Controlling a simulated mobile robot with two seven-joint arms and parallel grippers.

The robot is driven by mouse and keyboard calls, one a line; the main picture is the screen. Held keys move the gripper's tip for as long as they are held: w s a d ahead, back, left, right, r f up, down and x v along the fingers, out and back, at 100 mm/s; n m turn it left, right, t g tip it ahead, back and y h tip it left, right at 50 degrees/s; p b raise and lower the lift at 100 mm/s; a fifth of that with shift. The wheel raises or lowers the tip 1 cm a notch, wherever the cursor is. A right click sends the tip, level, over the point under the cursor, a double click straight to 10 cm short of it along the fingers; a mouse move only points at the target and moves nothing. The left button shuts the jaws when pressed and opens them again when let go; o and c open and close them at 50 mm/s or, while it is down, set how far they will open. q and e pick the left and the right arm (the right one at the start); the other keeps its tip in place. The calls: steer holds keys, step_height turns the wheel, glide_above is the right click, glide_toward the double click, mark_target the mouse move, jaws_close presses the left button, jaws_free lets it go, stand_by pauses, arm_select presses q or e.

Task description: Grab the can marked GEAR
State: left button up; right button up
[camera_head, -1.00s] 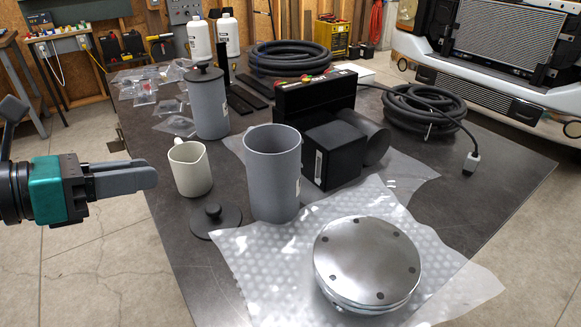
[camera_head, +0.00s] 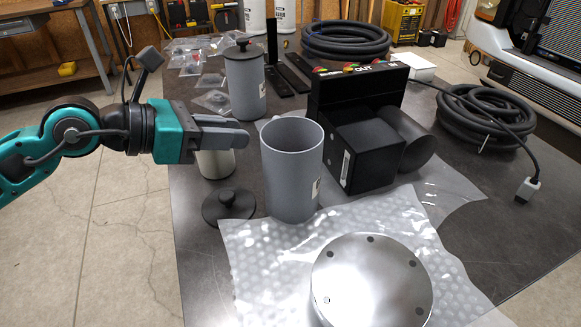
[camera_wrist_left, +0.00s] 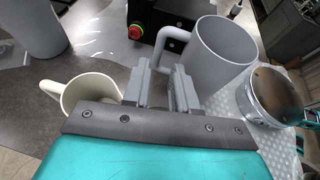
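Two grey cans stand on the dark table, and the GEAR marking is not readable on either. The nearer open can (camera_head: 291,170) has its lid off and a partly hidden pale label; the left wrist view shows its side handle (camera_wrist_left: 171,42). The farther can (camera_head: 245,85) has a dark knobbed lid on. A loose dark lid (camera_head: 228,206) lies left of the open can. My left gripper (camera_head: 243,134) is in the air just left of the open can. Its fingers (camera_wrist_left: 159,78) are apart and empty, with the handle just beyond the tips.
A cream mug (camera_head: 215,163) stands partly hidden behind my left gripper. A round metal part (camera_head: 372,282) sits on bubble wrap (camera_head: 262,262) in front. A black box unit (camera_head: 365,150) stands right of the open can. Coiled hoses (camera_head: 485,115) lie farther right.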

mark_target(268, 134)
arm_select(q)
steer(key=x, duration=0.7)
steer(key=shift+w+d+f+p, duration=0.15)
steer(key=shift+w+d+p, duration=0.05)
steer(key=shift+p, duration=0.2)
jaws_close()
stand_by(1.0)
